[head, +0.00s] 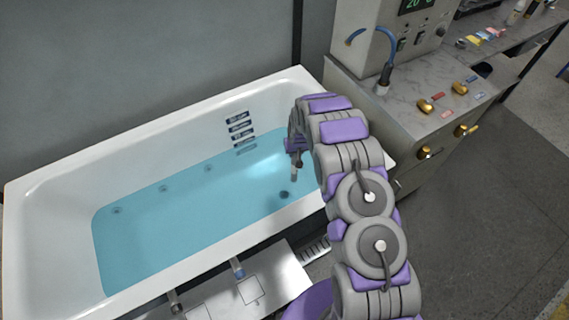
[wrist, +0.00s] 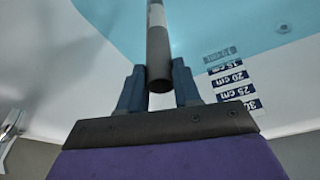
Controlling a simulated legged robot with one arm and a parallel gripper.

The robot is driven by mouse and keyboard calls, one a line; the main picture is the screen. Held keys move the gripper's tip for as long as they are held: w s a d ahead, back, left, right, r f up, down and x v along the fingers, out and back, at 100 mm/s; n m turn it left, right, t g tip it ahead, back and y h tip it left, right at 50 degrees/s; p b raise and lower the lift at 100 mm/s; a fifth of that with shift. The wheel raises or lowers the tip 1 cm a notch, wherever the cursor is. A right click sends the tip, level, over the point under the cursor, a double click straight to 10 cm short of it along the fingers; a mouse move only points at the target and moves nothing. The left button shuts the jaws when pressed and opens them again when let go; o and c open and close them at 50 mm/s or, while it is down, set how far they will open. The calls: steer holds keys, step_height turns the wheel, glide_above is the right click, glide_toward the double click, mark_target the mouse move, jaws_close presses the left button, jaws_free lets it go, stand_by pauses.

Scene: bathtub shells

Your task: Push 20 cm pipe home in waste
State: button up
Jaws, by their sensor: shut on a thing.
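My gripper (head: 297,158) is over the tub's right end, pointing down. It is shut on a grey pipe (head: 294,173) with a pale band. In the wrist view the pipe (wrist: 158,55) stands between the two blue-grey fingers (wrist: 157,78), its hollow near end showing. The dark round waste (head: 284,194) lies in the blue tub floor, a little below and left of the pipe in the head view.
The white bathtub (head: 50,190) has depth labels (head: 240,128), also in the wrist view (wrist: 232,82). A marble-topped cabinet (head: 405,95) with brass knobs stands right.

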steer(key=a+f+b, duration=0.2)
steer(key=a+f, duration=0.2)
steer(key=f, duration=0.9)
steer(key=shift+s+a+n+b, duration=0.15)
steer(key=shift+s+n+b, duration=0.15)
steer(key=shift+s+n, duration=0.15)
stand_by(0.4)
steer(key=shift+a+f, duration=0.15)
steer(key=shift+a, duration=0.05)
